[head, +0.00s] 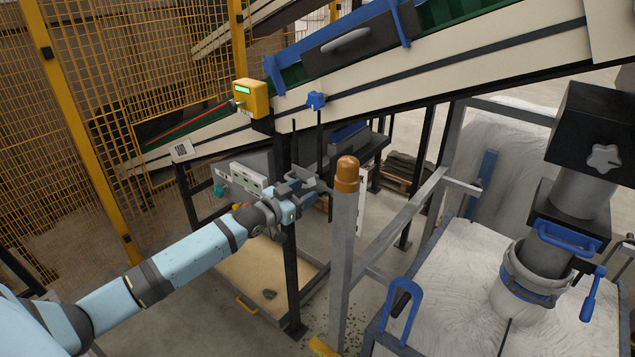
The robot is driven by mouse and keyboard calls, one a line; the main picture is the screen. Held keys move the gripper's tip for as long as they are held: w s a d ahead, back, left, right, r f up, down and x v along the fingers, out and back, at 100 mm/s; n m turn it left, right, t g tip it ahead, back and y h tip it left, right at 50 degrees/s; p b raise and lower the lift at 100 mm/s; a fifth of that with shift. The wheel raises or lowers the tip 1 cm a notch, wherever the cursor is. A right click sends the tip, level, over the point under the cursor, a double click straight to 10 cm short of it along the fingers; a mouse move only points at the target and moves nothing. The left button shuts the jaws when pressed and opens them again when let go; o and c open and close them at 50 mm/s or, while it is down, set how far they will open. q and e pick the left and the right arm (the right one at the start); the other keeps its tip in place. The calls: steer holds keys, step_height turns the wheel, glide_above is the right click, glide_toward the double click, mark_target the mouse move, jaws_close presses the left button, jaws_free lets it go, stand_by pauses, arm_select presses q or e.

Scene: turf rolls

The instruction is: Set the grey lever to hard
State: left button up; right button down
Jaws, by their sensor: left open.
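My left gripper (312,187) is in the middle of the view, at the end of the pale blue arm that comes in from the lower left. Its jaws are open and reach toward the right, in front of a black upright post (291,265). A light grey plate (247,178) with small markings shows just left of the gripper; I cannot read it. I cannot clearly make out the grey lever or its setting; the gripper and wrist cover part of this area. My right gripper is not in view.
A grey post with an orange cap (346,174) stands close right of the gripper, with a grey rail (400,226) running from it. A sloping conveyor (440,68) and a yellow box (251,98) are above. A shallow tray (242,304) lies below. Yellow mesh fencing (110,120) stands left.

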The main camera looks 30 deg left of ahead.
mark_target(317, 185)
arm_select(q)
steer(key=shift+p+x, duration=0.35)
steer(key=shift+x, duration=2.3)
steer(key=shift+c, duration=0.5)
steer(key=shift+f, duration=0.1)
jaws_close()
